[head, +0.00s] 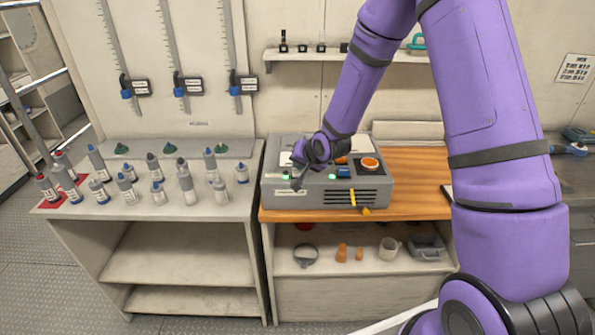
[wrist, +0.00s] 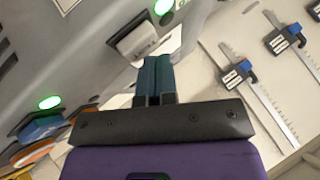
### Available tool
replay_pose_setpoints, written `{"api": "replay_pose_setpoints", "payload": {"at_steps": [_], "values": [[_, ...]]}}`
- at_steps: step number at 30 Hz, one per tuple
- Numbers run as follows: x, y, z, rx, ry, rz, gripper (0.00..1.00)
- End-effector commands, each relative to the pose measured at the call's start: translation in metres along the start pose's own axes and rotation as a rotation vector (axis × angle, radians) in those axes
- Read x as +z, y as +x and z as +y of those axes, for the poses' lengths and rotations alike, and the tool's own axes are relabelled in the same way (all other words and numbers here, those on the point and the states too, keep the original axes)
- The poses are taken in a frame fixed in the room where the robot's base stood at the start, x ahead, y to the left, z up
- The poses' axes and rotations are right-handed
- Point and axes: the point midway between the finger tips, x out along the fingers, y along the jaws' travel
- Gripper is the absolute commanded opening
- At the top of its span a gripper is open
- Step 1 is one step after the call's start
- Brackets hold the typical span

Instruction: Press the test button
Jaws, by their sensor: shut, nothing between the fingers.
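A grey device box (head: 330,198) sits on the wooden top. Its sloped face carries a blue button (head: 344,172), a round orange button (head: 370,163) and lit green lamps. My gripper (head: 297,184) is over the left part of the box with its fingers shut and empty. In the wrist view the dark teal fingers (wrist: 155,68) end close beside a pale grey raised button (wrist: 137,38); contact cannot be told. The blue button (wrist: 40,127) and orange button (wrist: 35,152) show at lower left there. No legible label marks the test button.
Several bottles (head: 185,182) stand on the grey bench to the left. A yellow strip (head: 353,198) hangs at the box's front. Calipers (head: 180,85) hang on the wall behind.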

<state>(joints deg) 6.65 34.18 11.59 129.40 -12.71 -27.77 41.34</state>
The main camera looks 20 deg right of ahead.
Motion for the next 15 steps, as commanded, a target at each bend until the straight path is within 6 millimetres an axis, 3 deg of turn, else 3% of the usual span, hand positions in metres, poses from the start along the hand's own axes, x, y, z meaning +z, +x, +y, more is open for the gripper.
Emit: {"api": "replay_pose_setpoints", "payload": {"at_steps": [15], "values": [[-0.0058, -0.0079, -0.0056, 0.0, 0.0, 0.001, 0.0]]}}
